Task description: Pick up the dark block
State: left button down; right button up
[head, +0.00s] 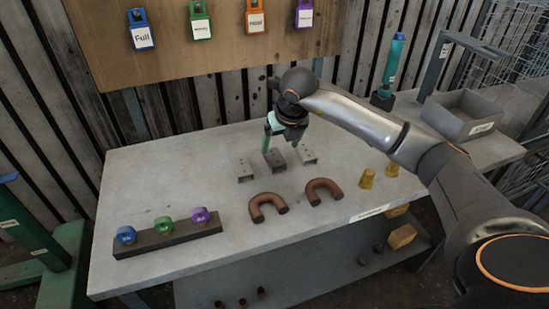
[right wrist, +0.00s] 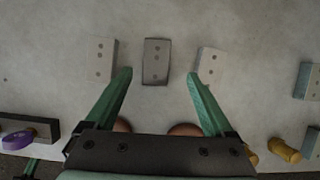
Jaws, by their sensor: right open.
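The dark block (head: 276,160) is a grey piece with small holes in its top, the middle one of three similar blocks on the pale table. It is darker than its two neighbours. In the right wrist view the dark block (right wrist: 156,62) lies between and slightly beyond my fingertips. My right gripper (head: 275,143) is open and empty, with its green fingers pointing down above the blocks. In the right wrist view the gripper (right wrist: 159,73) spans wider than the dark block. How far above the table the fingertips are is hard to tell. My left gripper is not in view.
Lighter blocks (head: 245,170) (head: 305,154) flank it closely. Two brown curved pipes (head: 268,206) (head: 323,190) lie in front. Yellow fittings (head: 367,179) stand at the right. A dark rack (head: 168,240) holds coloured knobs at the front left. A grey bin (head: 465,113) stands at the back right.

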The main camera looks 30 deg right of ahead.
aim_at(275, 157)
jog(key=shift+a+p+x, duration=0.1)
jog(key=shift+p+x, duration=0.1)
jog(key=shift+x, duration=1.2)
jog(key=shift+a+p+x, duration=0.15)
jog(key=shift+x, duration=1.25)
jog(key=shift+c, duration=0.4)
jog(key=shift+r, duration=0.1)
grip_shut()
